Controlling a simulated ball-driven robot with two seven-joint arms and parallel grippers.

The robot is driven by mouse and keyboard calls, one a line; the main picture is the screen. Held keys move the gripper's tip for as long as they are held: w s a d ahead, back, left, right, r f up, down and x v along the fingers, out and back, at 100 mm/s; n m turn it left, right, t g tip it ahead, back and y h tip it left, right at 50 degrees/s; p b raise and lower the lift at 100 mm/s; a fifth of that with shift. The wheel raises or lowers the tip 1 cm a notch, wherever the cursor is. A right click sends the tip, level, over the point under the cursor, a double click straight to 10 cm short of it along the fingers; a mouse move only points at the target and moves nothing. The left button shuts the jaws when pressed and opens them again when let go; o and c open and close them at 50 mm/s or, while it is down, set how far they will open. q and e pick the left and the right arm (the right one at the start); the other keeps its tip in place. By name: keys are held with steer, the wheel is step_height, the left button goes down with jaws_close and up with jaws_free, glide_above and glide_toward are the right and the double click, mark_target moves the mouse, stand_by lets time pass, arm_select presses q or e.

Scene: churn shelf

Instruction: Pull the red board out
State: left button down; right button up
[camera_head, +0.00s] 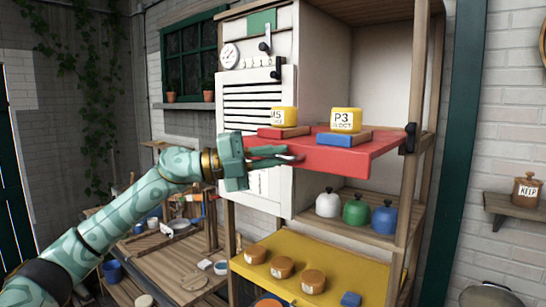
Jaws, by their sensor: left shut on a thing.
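The red board (368,157) sticks out from the wooden shelf frame at mid height. On it are a yellow block marked P3 (346,120) on a blue base (344,139) and another yellow block (284,117) on a red base (283,132), its label partly cut off from view. My left gripper (286,155) reaches in from the left at the board's near left edge and is shut on the board. The exact contact of the fingers is hard to see. My right gripper is not in view.
Below the board, white, green and blue jars (356,210) stand on a wooden shelf. Lower, a yellow board (341,270) bears several brown round pieces. A white slatted panel (258,105) stands behind my gripper. A cluttered workbench (160,262) is at lower left.

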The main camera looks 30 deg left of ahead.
arm_select(q)
steer(key=shift+f, duration=0.1)
steer(key=c, duration=1.8)
jaws_free()
steer(key=shift+d, duration=0.1)
steer(key=shift+w, duration=0.1)
steer(key=b+v, duration=1.2)
steer(key=v, duration=0.4)
steer(key=shift+f+b, duration=0.1)
steer(key=shift+b, duration=0.3)
